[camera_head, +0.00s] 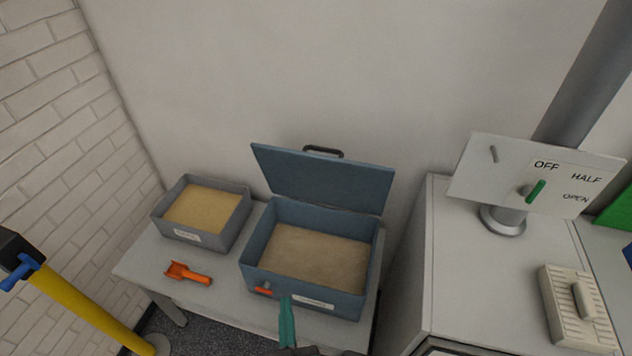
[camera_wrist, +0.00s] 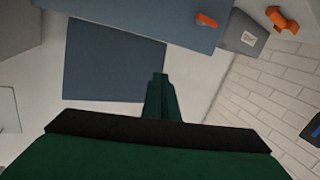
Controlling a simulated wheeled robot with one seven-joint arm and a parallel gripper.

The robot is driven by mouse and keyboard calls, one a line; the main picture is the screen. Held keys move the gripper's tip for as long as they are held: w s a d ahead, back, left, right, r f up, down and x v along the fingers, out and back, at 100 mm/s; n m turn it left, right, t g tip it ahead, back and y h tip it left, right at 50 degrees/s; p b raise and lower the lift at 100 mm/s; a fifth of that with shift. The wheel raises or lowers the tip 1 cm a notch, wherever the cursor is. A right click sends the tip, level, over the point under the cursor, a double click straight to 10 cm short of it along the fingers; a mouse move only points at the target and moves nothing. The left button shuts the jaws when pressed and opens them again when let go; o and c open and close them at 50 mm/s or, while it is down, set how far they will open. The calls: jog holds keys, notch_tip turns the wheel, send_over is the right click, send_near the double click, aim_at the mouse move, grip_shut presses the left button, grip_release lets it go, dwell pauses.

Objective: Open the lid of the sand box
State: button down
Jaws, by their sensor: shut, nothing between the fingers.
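The blue sand box (camera_head: 251,252) stands on the table, with sand (camera_head: 318,253) showing inside. Its lid (camera_head: 322,182) is raised upright at the back edge, with a dark handle (camera_head: 323,151) on its top edge. An orange latch (camera_head: 264,291) sits on the box's front. My green gripper (camera_head: 287,303) is shut and empty, and appears in front of the box's front wall, near the latch. In the wrist view my gripper (camera_wrist: 159,78) shows with the blue lid (camera_wrist: 113,62) behind it and the orange latch (camera_wrist: 207,19) above. I cannot tell whether it touches the box.
A grey open box (camera_head: 223,235) of yellow sand stands left of the sand box. An orange scoop (camera_head: 187,273) lies in front of it on the table (camera_head: 146,262). A yellow post (camera_head: 88,312) stands at left. A white cabinet (camera_head: 480,275) with a valve sign (camera_head: 590,184) is at right.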

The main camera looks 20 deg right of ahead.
jog(key=w+d+r+m+h, duration=0.3)
jog(key=w+d+r+h, duration=0.1)
jog(key=w+r, duration=0.4)
jog(key=m+t+h, duration=0.1)
jog(key=m+h, duration=0.2)
jog(key=h, duration=0.2)
send_near(320, 160)
jog(key=x, duration=0.6)
jog(key=shift+w+d, duration=0.2)
